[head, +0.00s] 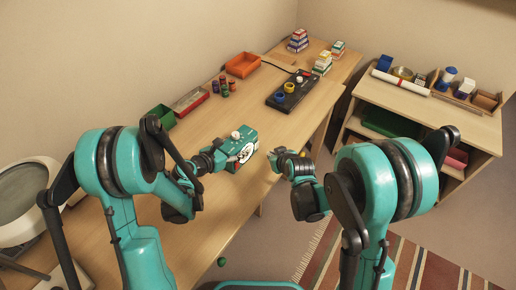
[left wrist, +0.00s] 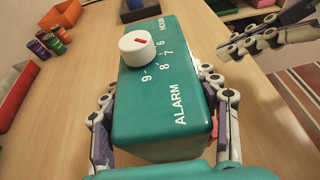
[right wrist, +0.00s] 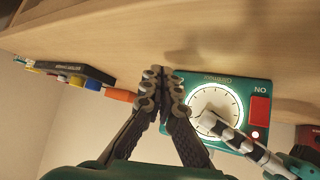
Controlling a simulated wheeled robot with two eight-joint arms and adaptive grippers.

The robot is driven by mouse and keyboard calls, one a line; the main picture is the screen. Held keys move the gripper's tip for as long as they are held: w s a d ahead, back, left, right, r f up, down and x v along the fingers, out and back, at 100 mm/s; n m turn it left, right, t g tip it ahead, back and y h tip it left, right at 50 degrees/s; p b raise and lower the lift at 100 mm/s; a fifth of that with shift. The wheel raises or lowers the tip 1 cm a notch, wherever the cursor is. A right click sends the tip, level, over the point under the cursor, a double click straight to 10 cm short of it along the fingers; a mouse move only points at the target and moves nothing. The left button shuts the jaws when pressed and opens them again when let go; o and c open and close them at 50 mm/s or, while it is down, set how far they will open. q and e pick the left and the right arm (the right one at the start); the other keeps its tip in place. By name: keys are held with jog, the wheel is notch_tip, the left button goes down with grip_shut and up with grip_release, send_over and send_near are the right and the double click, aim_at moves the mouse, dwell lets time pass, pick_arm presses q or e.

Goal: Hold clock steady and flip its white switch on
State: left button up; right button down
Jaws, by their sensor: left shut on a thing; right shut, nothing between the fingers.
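The teal clock (head: 243,150) is at the desk's front edge. A white knob (left wrist: 137,47) with a red mark is on its top, beside printed numbers and the word ALARM. In the right wrist view its round white face (right wrist: 208,101) shows, with a red patch (right wrist: 260,109) by the word ON and a small white spot (right wrist: 255,134) below the patch. My left gripper (left wrist: 163,100) is shut on the clock, one finger on each side. One of its fingers covers part of the face. My right gripper (right wrist: 162,78) is shut and empty, apart from the clock, facing its face side.
An orange tray (head: 243,64), a green bin (head: 162,116), a red box (head: 190,101) and several small cans (head: 224,88) stand farther back on the desk. A black panel (head: 291,92) with coloured knobs lies beyond the clock. A shelf unit (head: 425,105) stands to the right.

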jog(key=shift+s+d+r, duration=0.1)
jog(key=shift+s+d, duration=0.55)
jog(key=shift+d, duration=0.2)
pick_arm(q)
jog(key=o, duration=1.6)
jog(key=shift+f, duration=0.1)
pick_arm(e)
jog(key=shift+w, duration=0.1)
